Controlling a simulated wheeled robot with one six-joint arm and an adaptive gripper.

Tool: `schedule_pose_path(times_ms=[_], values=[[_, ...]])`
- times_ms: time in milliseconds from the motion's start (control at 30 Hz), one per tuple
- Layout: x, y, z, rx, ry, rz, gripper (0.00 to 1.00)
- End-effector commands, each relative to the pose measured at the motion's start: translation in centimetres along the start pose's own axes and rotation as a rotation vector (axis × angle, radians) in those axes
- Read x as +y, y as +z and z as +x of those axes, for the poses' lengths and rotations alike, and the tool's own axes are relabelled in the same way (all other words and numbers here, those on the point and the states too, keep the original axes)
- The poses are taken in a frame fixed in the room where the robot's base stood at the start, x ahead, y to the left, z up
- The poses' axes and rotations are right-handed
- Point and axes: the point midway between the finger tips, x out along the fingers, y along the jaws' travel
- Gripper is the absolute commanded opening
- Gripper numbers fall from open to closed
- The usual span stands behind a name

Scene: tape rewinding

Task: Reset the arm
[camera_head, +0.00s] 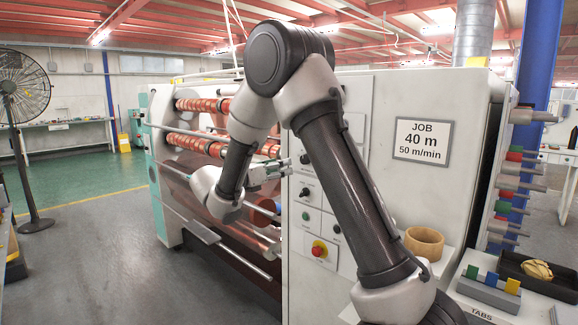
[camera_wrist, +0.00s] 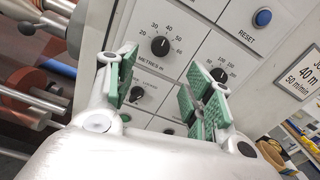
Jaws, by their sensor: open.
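My arm reaches up and bends down to the left in the head view, in front of the rewinding machine (camera_head: 390,90). My gripper (camera_head: 275,172) is beside the control panel (camera_head: 318,222). In the wrist view my gripper (camera_wrist: 162,78) is open, its green-padded fingers spread and empty. Between and above the fingers is the METRES knob (camera_wrist: 160,46), and behind the right finger is a second dial (camera_wrist: 219,75). A blue RESET button (camera_wrist: 263,17) is at the upper right, clear of the fingers. My arm hides part of the panel in the head view.
Copper-coloured rolls (camera_head: 200,143) and a projecting bar (camera_head: 225,248) are left of the panel. A red stop button (camera_head: 318,250) is low on it. A tan ring (camera_head: 424,243), a tabs block (camera_head: 488,290) and a black tray (camera_head: 556,282) are at right.

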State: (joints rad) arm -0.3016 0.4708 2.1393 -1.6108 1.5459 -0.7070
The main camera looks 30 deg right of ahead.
Motion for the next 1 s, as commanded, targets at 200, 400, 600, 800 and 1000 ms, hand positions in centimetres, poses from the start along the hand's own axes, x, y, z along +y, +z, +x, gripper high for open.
schedule_pose_path(times_ms=[200, 400, 600, 800, 1000], values=[[0.0, 0.0, -1.2, 0.0, 0.0, 0.0, 0.52], [0.0, 0.0, -1.2, 0.0, 0.0, 0.0, 0.52], [0.0, 0.0, -1.2, 0.0, 0.0, 0.001, 0.52], [-0.6, -2.5, -0.8, 0.096, -0.025, 0.122, 0.52], [-6.7, -9.1, -0.7, 0.368, -0.231, 0.329, 0.52]])
